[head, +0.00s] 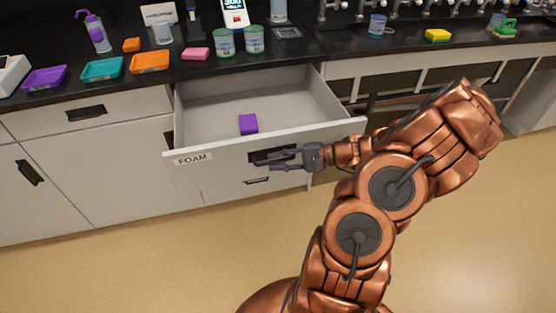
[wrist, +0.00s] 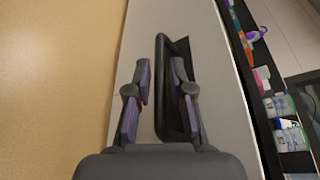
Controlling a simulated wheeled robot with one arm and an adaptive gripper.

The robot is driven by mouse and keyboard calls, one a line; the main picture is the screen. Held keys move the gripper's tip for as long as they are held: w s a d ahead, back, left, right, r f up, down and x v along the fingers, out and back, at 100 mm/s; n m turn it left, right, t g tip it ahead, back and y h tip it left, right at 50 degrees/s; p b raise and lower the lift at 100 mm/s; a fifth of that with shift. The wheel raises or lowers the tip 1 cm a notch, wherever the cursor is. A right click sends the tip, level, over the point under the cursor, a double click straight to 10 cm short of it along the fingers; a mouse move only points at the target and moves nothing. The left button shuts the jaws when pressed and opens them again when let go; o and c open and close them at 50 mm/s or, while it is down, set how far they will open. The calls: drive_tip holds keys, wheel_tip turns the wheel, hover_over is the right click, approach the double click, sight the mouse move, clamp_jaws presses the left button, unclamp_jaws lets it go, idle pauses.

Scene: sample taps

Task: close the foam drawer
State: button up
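The foam drawer (head: 186,150) is pulled open below the counter, with a "FOAM" label (head: 193,159) at the left of its pale front. A purple block (head: 248,123) lies inside it. Its dark handle (head: 262,157) is in the middle of the front and also shows in the wrist view (wrist: 163,112). My gripper (head: 280,160) is at the handle, in front of the drawer.
The black counter (head: 290,62) above holds purple, teal and orange trays (head: 150,62), green-banded jars (head: 225,43), a pink block (head: 196,54) and a yellow sponge (head: 438,35). A closed cabinet (head: 60,190) is at the left. The tan floor (head: 130,260) in front is clear.

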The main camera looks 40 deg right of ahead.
drive_tip(key=shift+c, duration=0.3)
clamp_jaws()
idle(0.3)
